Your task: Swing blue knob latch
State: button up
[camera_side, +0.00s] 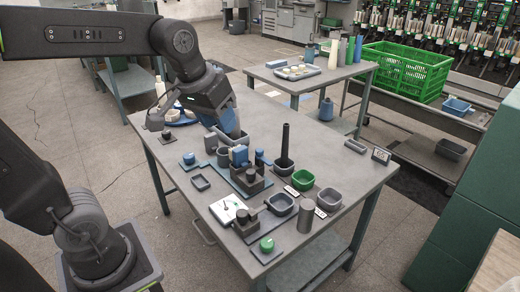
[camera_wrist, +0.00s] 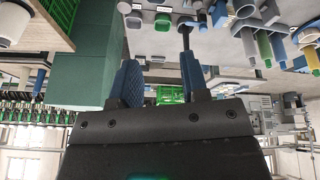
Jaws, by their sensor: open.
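Several small blue parts stand on the grey worktable (camera_side: 290,130) in the side view. One is a small blue knob (camera_side: 189,158) on a dark base at the left. Others are a blue block (camera_side: 239,154) and a short blue post (camera_side: 259,156) on a fixture at the table's middle. I cannot tell for sure which is the latch. My gripper (camera_side: 228,120) is above the table behind these parts, apart from the small knob. In the wrist view my gripper (camera_wrist: 162,80) has its two blue fingers apart with nothing between them. No blue knob is clear in that view.
A tall black rod (camera_side: 285,140) rises near the table's middle. Bowls, including a green one (camera_side: 302,180), a white gauge box (camera_side: 228,208) and a green button (camera_side: 267,244) crowd the front. A green crate (camera_side: 402,72) stands behind.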

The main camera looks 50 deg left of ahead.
jog(key=w+a+n+g, duration=0.1)
jog(key=w+a+n, duration=0.35)
jog(key=w, duration=0.55)
jog(key=n+g, duration=0.3)
jog(key=n, duration=0.4)
send_over(259, 150)
notch_tip(259, 150, down, 14)
notch_tip(259, 150, down, 13)
jog(key=shift+w+f, duration=0.1)
jog(key=shift+c, duration=0.3)
jog(key=c, duration=0.6)
